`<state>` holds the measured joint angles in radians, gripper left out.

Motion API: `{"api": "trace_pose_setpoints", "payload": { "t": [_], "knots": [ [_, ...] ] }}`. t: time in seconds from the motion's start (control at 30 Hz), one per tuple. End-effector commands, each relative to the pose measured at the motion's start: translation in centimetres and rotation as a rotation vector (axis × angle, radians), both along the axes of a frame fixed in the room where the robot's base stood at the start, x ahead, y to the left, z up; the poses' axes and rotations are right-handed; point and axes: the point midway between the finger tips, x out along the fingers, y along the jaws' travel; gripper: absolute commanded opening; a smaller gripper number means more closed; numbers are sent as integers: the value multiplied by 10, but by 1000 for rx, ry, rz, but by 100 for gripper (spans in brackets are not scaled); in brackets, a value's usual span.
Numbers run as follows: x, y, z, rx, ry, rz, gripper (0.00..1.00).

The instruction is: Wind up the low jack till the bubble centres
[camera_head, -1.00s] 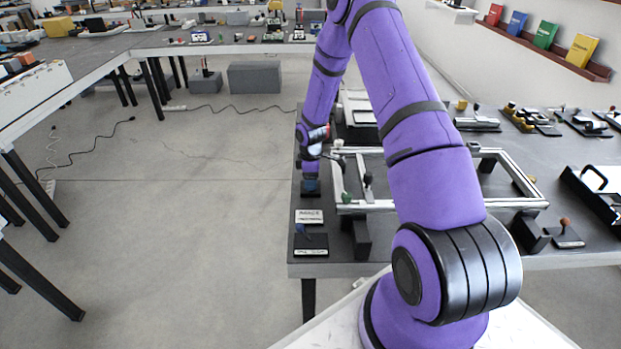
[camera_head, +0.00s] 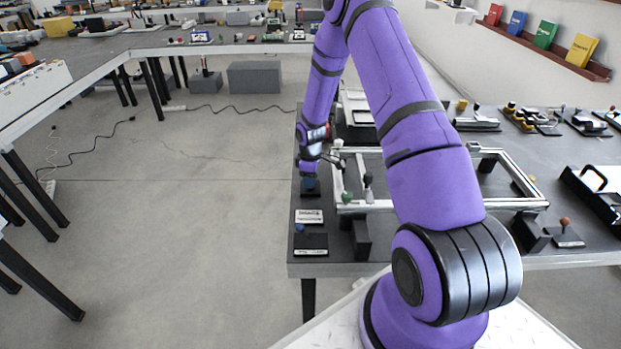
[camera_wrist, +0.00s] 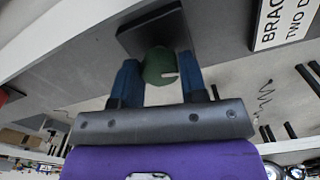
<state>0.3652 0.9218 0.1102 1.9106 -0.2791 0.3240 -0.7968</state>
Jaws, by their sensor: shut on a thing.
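My gripper (camera_head: 310,186) points down at the left edge of the bench. In the wrist view its two blue fingers (camera_wrist: 158,80) are shut on a green round knob (camera_wrist: 160,66) with a pale mark on its side. A dark square block or plate (camera_wrist: 150,32) lies just beyond the knob. In the head view the gripper hides the held knob. A pale rectangular frame (camera_head: 440,207) lies on the bench to the right of the gripper. A second green knob (camera_head: 347,198) and a dark ball-topped post (camera_head: 368,187) stand at its near left corner. I cannot make out a bubble.
A white label card (camera_head: 309,216) and a dark plate (camera_head: 311,244) with a blue knob lie nearer on the bench. A black block (camera_head: 361,240) stands beside them. Other fixtures crowd the bench to the right. The floor left of the bench is open, with cables farther off.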

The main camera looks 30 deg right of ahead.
Motion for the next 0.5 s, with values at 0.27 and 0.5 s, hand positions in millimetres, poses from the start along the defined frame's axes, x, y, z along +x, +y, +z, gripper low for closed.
{"api": "trace_pose_setpoints", "payload": {
  "t": [0.27, 0.5],
  "knots": [
    [0, 0, 0, -1, -1, -256, 16],
    [0, 0, 0, 0, -1, -485, 16]
  ]
}}
